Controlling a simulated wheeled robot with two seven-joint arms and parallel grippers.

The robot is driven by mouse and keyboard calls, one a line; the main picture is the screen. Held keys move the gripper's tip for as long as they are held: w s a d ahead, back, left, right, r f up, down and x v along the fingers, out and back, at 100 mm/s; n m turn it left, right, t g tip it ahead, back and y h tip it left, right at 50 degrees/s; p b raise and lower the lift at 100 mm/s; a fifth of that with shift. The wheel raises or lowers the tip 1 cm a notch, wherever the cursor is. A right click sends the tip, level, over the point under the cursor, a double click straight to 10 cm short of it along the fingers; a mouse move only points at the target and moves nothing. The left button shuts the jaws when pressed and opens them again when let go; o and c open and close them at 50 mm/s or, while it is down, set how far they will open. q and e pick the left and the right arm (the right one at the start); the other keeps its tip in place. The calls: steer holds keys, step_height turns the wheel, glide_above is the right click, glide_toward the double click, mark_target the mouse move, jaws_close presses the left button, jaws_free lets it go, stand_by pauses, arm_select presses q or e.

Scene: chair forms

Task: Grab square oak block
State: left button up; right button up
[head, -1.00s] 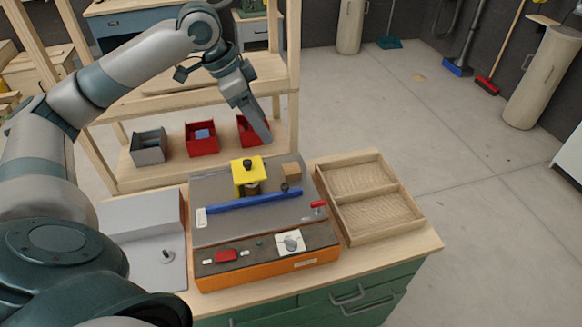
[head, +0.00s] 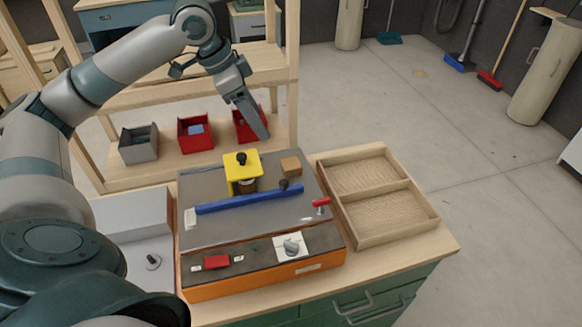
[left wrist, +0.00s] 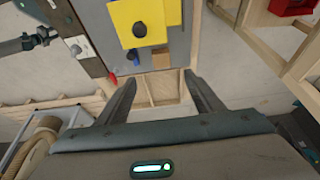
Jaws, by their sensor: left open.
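The square oak block (head: 291,166) is a small brown block at the back right of the grey top of an orange machine. In the left wrist view the block (left wrist: 161,61) shows beside the yellow part, just beyond the space between the fingertips. My left gripper (head: 264,134) is above and behind the block in the head view, pointing down. In the left wrist view its two fingers (left wrist: 160,78) are spread apart with nothing between them. My right gripper is not in view.
A yellow block with a black knob (head: 241,172) and a blue bar (head: 249,200) are close to the oak block. A red-handled clamp (head: 321,203) is in front. A two-part wooden tray (head: 348,228) lies to the right. Red bins (head: 195,146) stand on the shelf behind.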

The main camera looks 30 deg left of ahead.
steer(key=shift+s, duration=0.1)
arm_select(q)
steer(key=p, duration=0.2)
glide_above(290, 163)
steer(key=s+a, duration=0.2)
steer(key=s, duration=0.1)
step_height(290, 163, down, 11)
steer(key=shift+w+r, duration=0.1)
steer(key=shift+w+d+f, duration=0.1)
steer(key=shift+f, duration=0.15)
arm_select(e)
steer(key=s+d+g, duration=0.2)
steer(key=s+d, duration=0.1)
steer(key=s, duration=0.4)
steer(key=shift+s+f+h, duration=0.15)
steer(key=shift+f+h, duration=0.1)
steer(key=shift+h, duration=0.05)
